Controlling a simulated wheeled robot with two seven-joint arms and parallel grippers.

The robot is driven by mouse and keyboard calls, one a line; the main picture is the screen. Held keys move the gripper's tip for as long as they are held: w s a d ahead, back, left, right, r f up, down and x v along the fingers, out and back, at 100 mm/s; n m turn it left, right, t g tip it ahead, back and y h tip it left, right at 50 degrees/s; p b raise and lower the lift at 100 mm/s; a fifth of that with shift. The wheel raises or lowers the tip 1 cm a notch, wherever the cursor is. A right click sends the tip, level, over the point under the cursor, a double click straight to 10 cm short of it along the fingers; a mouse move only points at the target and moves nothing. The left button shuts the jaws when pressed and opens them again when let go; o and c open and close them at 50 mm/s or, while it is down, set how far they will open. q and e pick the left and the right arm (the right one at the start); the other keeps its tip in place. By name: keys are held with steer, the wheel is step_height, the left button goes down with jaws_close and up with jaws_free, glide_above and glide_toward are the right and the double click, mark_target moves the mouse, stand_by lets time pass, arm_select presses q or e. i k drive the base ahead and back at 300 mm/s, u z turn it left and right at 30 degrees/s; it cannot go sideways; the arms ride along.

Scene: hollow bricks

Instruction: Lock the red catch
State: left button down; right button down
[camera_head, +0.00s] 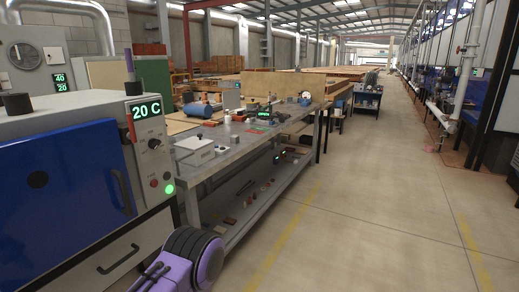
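At the left stands a large oven-like cabinet with a blue door (62,190) that looks shut and has a dark handle (119,190). Its control panel (150,150) has a display reading 20 C (146,110), a dark knob, a small red button (154,183) and a lit green button (169,189). A purple part with a dark ribbed round joint shows at the bottom edge. I cannot see gripper fingertips on it.
A long grey workbench (225,133) runs beside the cabinet, with a white box (194,150), a blue cylinder (198,110) and small items on it. Its lower shelf (250,205) holds several small pieces. The concrete floor (370,190) to the right is clear.

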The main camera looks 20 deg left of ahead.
mark_target(131, 135)
steer(key=u, duration=0.8)
steer(key=i, duration=0.7)
steer(key=u, duration=0.55)
